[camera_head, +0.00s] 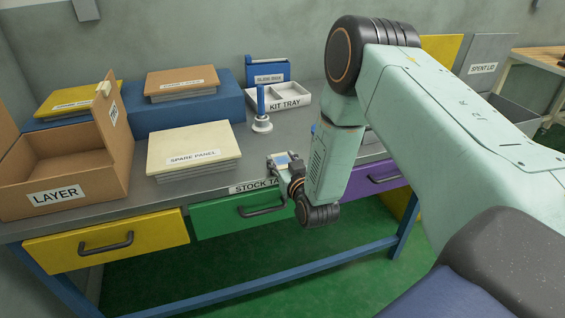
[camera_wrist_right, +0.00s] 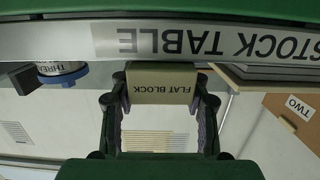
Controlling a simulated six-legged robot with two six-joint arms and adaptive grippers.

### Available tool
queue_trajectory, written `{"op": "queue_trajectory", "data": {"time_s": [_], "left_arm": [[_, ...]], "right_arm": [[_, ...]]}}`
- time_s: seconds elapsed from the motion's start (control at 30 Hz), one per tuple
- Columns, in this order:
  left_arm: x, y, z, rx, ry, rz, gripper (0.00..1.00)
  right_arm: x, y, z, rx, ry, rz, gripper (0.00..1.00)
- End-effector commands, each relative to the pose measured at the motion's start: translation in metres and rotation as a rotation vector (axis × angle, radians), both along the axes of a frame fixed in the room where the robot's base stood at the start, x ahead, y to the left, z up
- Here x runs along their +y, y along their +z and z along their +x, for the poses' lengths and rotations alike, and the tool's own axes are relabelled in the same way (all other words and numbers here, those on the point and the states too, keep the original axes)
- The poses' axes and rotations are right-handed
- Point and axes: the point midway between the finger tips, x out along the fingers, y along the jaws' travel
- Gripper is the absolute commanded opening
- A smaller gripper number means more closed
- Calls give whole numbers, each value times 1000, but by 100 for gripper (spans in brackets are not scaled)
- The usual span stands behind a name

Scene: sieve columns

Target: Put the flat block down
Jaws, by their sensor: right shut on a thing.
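The flat block (camera_wrist_right: 160,83) is a tan block labelled FLAT BLOCK. In the right wrist view it sits between the two dark fingers of my right gripper (camera_wrist_right: 160,100), which is shut on it. In the head view my right gripper (camera_head: 281,163) is at the front edge of the stock table (camera_head: 190,193), above the green drawer. The block is small and mostly hidden there. I cannot tell whether it touches the table. My left gripper is not in view.
On the table are a spare panel stack (camera_head: 193,147), an open LAYER box (camera_head: 75,180), a white kit tray (camera_head: 280,100) and a white holder with a blue post (camera_head: 262,122). A blue riser (camera_head: 185,118) is at the back. Some tabletop is bare between the spare panel and my gripper.

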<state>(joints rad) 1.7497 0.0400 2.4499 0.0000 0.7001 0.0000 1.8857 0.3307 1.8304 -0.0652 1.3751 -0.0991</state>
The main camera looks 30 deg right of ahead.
Motion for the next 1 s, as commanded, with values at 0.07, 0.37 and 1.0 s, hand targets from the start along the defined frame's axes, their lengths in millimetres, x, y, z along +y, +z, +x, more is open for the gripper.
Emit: {"op": "queue_trajectory", "data": {"time_s": [0.07,0.37,1.0], "left_arm": [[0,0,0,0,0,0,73],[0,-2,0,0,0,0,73],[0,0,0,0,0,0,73]], "right_arm": [[0,1,0,0,0,0,14],[0,-3,0,1,0,0,56],[3,-1,-13,5,-1,1,69]]}}
